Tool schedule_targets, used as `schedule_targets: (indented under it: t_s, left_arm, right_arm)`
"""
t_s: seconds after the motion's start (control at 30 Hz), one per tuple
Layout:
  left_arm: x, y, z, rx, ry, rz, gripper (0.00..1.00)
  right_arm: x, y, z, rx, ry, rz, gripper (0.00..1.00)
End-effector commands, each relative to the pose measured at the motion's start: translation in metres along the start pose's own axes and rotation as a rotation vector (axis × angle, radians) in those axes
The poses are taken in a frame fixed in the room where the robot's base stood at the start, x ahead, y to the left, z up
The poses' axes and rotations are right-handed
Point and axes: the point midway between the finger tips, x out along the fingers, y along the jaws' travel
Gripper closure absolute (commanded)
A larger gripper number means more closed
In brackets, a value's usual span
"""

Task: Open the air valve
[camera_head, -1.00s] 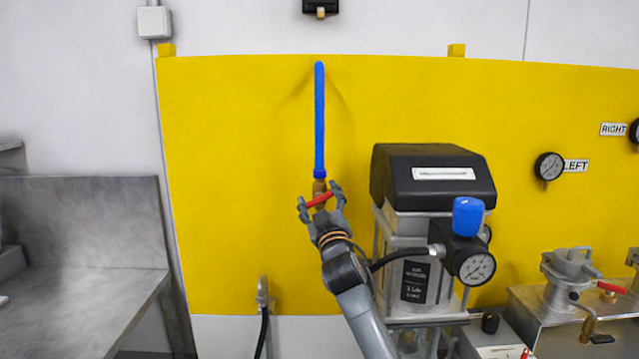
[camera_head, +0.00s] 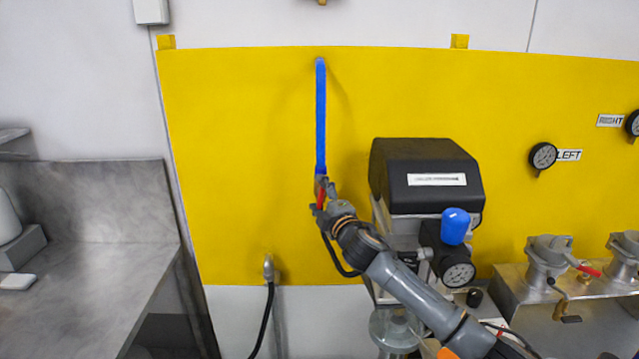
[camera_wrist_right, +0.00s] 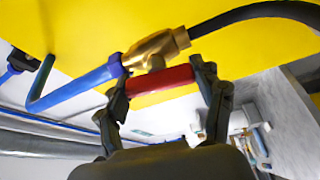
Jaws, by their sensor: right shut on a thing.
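The air valve is a brass body (camera_wrist_right: 155,50) with a red handle (camera_wrist_right: 160,79), at the lower end of a blue pipe (camera_head: 320,120) on the yellow panel. In the head view the red handle (camera_head: 320,198) stands nearly upright, in line with the pipe. My right gripper (camera_head: 322,200) is shut on the red handle. In the right wrist view its two fingers (camera_wrist_right: 160,85) hold the handle at both ends. The brass body is mostly hidden behind the gripper in the head view. My left gripper is not in view.
A black-topped machine (camera_head: 425,180) with a blue-capped gauge unit (camera_head: 455,228) stands right of the valve, close to my right arm. A black hose (camera_head: 264,320) hangs below at the left. A grey metal counter (camera_head: 90,290) lies further left.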

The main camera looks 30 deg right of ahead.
Motion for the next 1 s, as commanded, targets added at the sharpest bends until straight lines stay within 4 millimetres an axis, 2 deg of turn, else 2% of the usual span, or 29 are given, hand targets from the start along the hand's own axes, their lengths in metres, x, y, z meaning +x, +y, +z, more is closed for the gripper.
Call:
schedule_targets:
  t_s: [0.03,0.33,0.9,0.93,1.0]
  left_arm:
    - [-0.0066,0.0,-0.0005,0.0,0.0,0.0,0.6]
    - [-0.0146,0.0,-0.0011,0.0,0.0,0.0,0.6]
    - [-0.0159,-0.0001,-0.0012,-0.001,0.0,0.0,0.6]
    - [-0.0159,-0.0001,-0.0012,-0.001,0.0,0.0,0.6]
    - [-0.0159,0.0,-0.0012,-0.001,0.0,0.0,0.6]
  right_arm:
    - [0.0003,0.0032,0.0003,-0.03,-0.001,-0.012,0.65]
    - [0.0003,0.0002,0.0004,-0.143,-0.001,-0.058,0.64]
    - [0.0,-0.0017,0.0004,-0.172,-0.001,-0.071,0.64]
    - [0.0,-0.0016,0.0004,-0.172,-0.001,-0.071,0.31]
    - [0.0,-0.0016,0.0003,-0.172,-0.001,-0.071,0.17]
